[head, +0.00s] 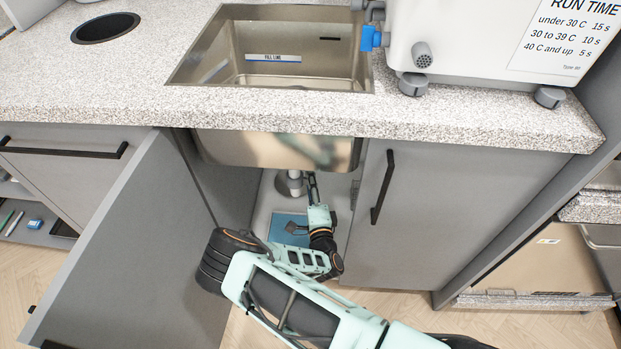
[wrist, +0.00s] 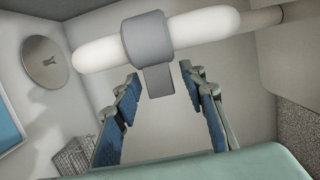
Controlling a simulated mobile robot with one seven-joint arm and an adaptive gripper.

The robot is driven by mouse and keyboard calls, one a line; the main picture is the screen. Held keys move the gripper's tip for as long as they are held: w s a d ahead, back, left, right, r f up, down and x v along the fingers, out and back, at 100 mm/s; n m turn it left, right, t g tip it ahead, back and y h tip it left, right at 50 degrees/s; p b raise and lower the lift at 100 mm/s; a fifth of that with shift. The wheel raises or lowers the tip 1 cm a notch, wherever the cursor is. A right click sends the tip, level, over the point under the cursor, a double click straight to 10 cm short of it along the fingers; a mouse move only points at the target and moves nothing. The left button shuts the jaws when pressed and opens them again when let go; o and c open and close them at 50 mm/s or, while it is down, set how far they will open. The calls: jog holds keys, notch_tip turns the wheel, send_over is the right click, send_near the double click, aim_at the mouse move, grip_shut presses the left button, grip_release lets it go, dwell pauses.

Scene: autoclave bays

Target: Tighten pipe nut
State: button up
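The pipe nut (wrist: 147,40) is a grey collar around a white pipe (wrist: 215,27), with a flat grey tab (wrist: 158,80) sticking out from it toward my gripper. My gripper (wrist: 160,82) is open in the wrist view, one blue-padded finger on each side of the tab. A gap shows between the tab and each finger, and nothing is held. In the head view, my gripper (head: 312,186) reaches under the sink beside the light pipework (head: 293,183). The nut's details there are too small to tell.
The sink basin (head: 280,150) hangs above my arm. The left cabinet door (head: 130,245) stands open; the right door (head: 400,210) is shut. A blue sheet (head: 288,226) lies on the cabinet floor. The wrist view shows a round disc (wrist: 45,62) and a mesh object (wrist: 74,156) at left.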

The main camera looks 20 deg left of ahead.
jog(key=shift+c, duration=0.2)
grip_shut()
jog(key=shift+s+m+t+h, duration=0.2)
jog(key=shift+m+t+h, duration=0.1)
jog(key=shift+m+h, duration=0.3)
jog(key=shift+o, duration=0.2)
grip_release()
